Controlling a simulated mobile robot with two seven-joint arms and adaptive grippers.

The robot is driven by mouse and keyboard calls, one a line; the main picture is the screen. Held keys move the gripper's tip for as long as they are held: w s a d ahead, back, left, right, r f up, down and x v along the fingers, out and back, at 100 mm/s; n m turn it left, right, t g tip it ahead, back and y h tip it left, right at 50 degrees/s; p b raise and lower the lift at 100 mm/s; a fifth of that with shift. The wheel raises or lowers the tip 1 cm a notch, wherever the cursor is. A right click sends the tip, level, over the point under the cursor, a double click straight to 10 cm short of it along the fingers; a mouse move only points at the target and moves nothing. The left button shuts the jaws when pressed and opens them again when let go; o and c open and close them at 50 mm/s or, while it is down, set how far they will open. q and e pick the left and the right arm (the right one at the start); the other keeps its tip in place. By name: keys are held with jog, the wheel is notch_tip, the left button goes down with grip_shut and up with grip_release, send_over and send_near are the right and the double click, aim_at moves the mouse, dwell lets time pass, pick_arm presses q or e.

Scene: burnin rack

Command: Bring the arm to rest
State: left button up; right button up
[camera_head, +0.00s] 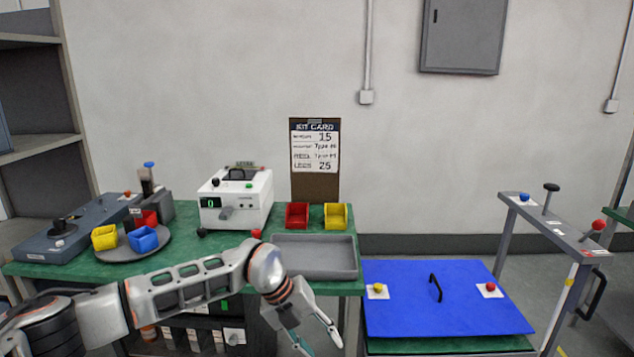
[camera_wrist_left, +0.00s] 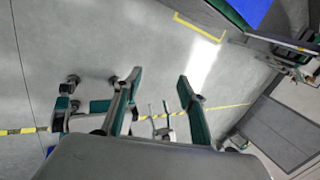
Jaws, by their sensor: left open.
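My left arm (camera_head: 190,285) comes in from the left and reaches across in front of the green bench. My left gripper (camera_head: 319,340) is at the bottom middle of the head view, below the bench's front right corner. Its two fingers are spread apart with nothing between them. In the left wrist view the open fingers (camera_wrist_left: 158,100) hang over the grey floor with yellow-black tape lines. My right gripper is in neither view.
The green bench (camera_head: 190,245) carries a grey tray (camera_head: 315,257), red (camera_head: 297,215) and yellow (camera_head: 336,216) bins, a white device (camera_head: 236,200) and a turntable with bins. A blue panel (camera_head: 440,305) with a black handle lies to the right, beside a grey frame (camera_head: 550,235) with knobs.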

pick_arm(q)
jog(key=s+d+r+n+g+h, duration=0.2)
jog(key=s+d+r+h, duration=0.2)
jog(key=s+d+h, duration=0.85)
jog(key=w+a+r+n+t, duration=0.15)
jog(key=a+n+t, duration=0.35)
jog(key=n+t, duration=0.8)
jog(key=a+f+n+t+y, duration=0.4)
jog(key=a+f+n+y, duration=0.45)
jog(key=a, duration=0.25)
jog(key=s+a+f+n+g+y, duration=0.4)
jog(key=s+a+f+n+y, duration=0.3)
jog(key=s+a+f, duration=0.7)
jog(key=a+f, duration=0.3)
jog(key=f, duration=0.1)
jog(key=shift+s+a+f+g, duration=0.2)
jog(key=shift+s+g, duration=0.1)
jog(key=shift+s, duration=0.05)
